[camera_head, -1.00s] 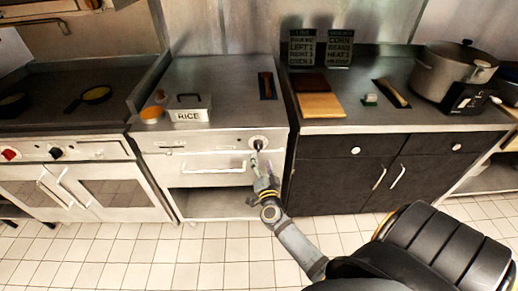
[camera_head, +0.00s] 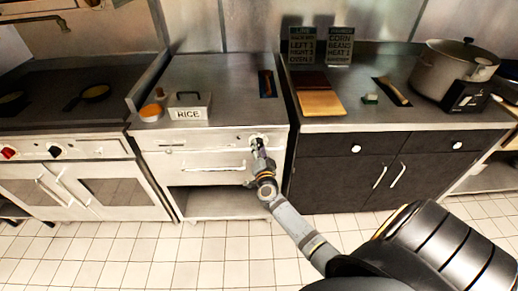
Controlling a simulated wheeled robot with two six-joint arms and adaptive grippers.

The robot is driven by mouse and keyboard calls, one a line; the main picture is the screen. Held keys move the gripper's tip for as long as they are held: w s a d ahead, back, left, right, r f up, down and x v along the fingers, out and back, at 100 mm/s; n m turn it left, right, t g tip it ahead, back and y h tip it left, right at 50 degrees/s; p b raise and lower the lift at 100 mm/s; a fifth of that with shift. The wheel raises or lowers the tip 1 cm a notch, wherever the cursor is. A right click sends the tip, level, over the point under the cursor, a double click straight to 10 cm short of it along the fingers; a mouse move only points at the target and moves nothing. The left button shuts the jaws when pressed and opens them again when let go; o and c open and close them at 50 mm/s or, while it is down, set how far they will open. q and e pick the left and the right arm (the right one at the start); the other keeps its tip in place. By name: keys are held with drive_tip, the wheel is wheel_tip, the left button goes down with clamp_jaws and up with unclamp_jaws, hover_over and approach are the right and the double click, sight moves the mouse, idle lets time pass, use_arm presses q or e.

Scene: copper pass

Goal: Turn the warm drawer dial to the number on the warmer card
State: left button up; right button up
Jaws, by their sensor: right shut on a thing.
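The warm drawer (camera_head: 205,166) is a steel front with a bar handle in the middle unit. Its dial (camera_head: 255,138) is a small round knob with a pale plate at the right of the panel, mostly hidden by my gripper. My right gripper (camera_head: 258,145) is at the dial, shut on it. Two dark cards stand at the back of the right counter. The right card (camera_head: 340,46) shows lines that look like "CORN", "BEANS", "HEAT 1"; its top line is unclear. The left card (camera_head: 302,46) shows lines like "LEFT 1", "RIGHT 1", "OVEN 1". My left gripper is not in view.
A steel box marked RICE (camera_head: 190,110) and an orange-topped bowl (camera_head: 151,112) sit above the drawer. A cutting board (camera_head: 321,103) lies on the right counter, with a large pot (camera_head: 450,68) farther right. The stove (camera_head: 60,100) is at left.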

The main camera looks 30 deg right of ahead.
drive_tip(key=shift+c, duration=1.2)
drive_tip(key=shift+m, duration=0.3)
drive_tip(key=m+b, duration=0.1)
drive_tip(key=m, duration=0.3)
drive_tip(key=shift+f+m+h, duration=0.15)
drive_tip(key=shift+m+h, duration=0.15)
drive_tip(key=shift+a+m+t+b, duration=0.1)
drive_tip(key=shift+m+t+b, duration=0.2)
drive_tip(key=shift+m+b, duration=1.4)
drive_tip(key=shift+m+p, duration=0.7)
drive_tip(key=shift+m, duration=0.2)
drive_tip(key=o, duration=1.2)
drive_tip(key=shift+h, duration=0.4)
